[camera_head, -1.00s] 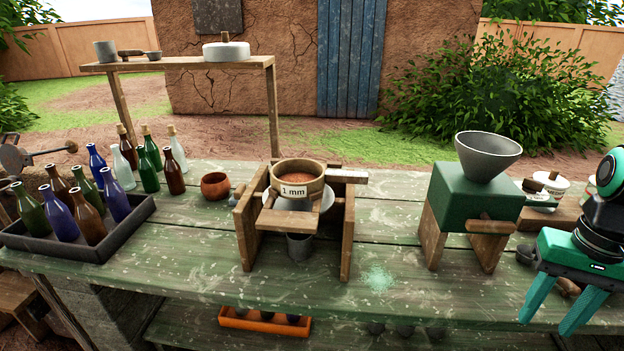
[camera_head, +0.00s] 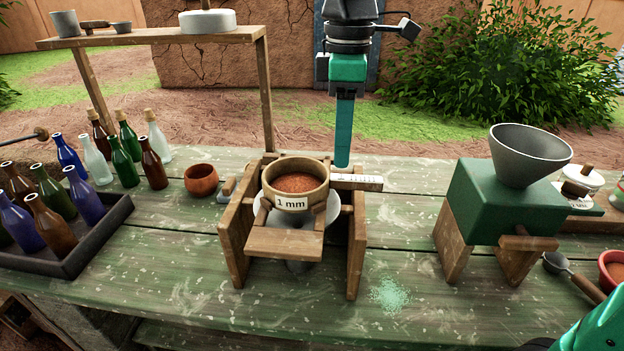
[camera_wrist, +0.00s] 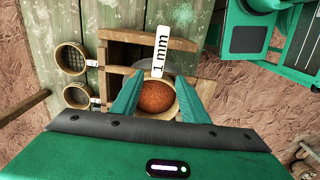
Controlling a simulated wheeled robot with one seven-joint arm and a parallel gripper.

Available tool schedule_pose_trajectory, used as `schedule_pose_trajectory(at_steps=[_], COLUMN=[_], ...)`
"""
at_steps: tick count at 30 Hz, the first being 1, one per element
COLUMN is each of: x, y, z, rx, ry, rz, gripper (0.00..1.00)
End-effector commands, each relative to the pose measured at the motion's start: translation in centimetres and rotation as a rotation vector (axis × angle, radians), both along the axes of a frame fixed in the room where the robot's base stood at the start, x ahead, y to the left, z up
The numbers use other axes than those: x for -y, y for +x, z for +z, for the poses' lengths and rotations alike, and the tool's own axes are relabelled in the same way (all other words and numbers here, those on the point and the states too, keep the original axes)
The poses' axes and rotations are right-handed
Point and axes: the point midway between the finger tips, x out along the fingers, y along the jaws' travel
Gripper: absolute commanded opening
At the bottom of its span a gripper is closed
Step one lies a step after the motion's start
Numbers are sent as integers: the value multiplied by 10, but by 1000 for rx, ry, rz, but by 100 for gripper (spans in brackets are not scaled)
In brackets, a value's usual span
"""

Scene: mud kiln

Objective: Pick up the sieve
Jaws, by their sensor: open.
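The sieve (camera_head: 297,201) is a round wooden frame with a "1 mm" label on its front and reddish-brown grains inside. Contact cannot be told. A pale bowl under the sieve is partly hidden.
A tray of bottles (camera_head: 110,235) stands left, beside a small brown bowl (camera_head: 201,180). A green mill with a grey funnel (camera_head: 528,155) stands right. Two more round sieves (camera_wrist: 71,58) show in the wrist view. The bench between stand and mill is mostly clear, with pale green powder (camera_head: 389,296).

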Motion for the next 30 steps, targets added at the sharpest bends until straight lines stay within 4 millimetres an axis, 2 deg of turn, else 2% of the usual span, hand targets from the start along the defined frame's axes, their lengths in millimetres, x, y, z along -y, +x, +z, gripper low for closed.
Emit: schedule_pose_trajectory(at_steps=[3,11,21,30], x=[-1,-1,0,0], y=[-1,0,5,5], z=[-17,-35,-77,-83], rx=[-1,0,1,2], ry=[-1,-1,0,1], rz=[1,-1,-2,-2], gripper=[41,41,41,41])
